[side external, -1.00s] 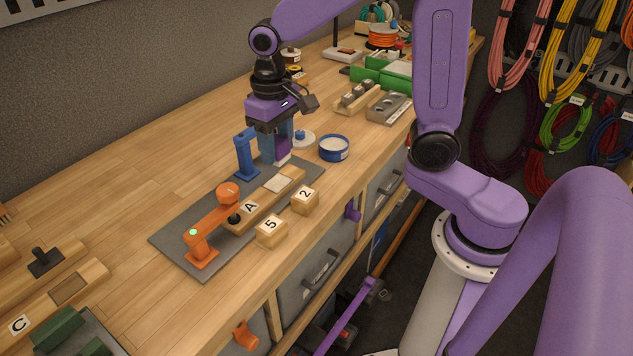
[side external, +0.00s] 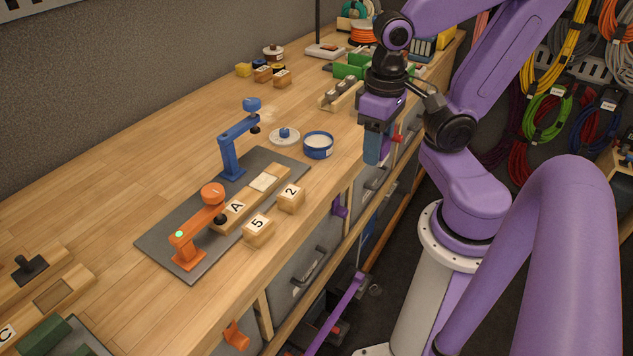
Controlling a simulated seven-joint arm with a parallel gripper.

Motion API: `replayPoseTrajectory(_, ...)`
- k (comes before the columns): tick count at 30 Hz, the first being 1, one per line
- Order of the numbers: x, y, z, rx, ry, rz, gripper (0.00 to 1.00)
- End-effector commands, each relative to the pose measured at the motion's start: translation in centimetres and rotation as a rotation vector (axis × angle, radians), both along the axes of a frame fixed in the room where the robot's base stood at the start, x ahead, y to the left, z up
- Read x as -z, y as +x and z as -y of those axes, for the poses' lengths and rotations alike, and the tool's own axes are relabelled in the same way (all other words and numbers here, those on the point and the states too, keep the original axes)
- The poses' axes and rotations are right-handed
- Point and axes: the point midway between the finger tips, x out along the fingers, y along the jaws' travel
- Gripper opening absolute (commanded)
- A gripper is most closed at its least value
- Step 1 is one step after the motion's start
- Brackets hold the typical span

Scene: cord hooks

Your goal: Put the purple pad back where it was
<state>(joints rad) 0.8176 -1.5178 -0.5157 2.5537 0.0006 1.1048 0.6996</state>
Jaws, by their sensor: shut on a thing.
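My gripper (side external: 376,154) hangs past the front edge of the bench, right of the blue tin. Its blue fingers are shut on the purple pad (side external: 388,146), of which only a narrow strip shows beside the near finger. The wooden block marked A (side external: 235,206) lies on a dark grey plate (side external: 165,243) and has a pale square (side external: 264,182) on top near its far end. An orange clamp (side external: 200,222) reaches over the block's near end, its black tip at the block. A blue clamp (side external: 230,150) stands at the plate's far end.
Blocks 5 (side external: 258,228) and 2 (side external: 291,197) stand near the front edge. The blue tin (side external: 318,145) and its round lid (side external: 284,136) sit beyond the plate. A purple hook (side external: 339,205) juts from the bench front.

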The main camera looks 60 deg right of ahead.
Motion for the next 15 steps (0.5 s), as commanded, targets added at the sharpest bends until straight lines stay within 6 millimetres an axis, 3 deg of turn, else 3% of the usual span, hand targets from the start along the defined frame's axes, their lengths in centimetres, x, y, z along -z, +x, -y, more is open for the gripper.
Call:
replayPoseTrajectory(5,0.5,0.6,0.2,0.004,-0.002,-0.003,0.18)
replayPoseTrajectory(15,2.0,4.1,0.5,0.003,-0.001,-0.003,0.18)
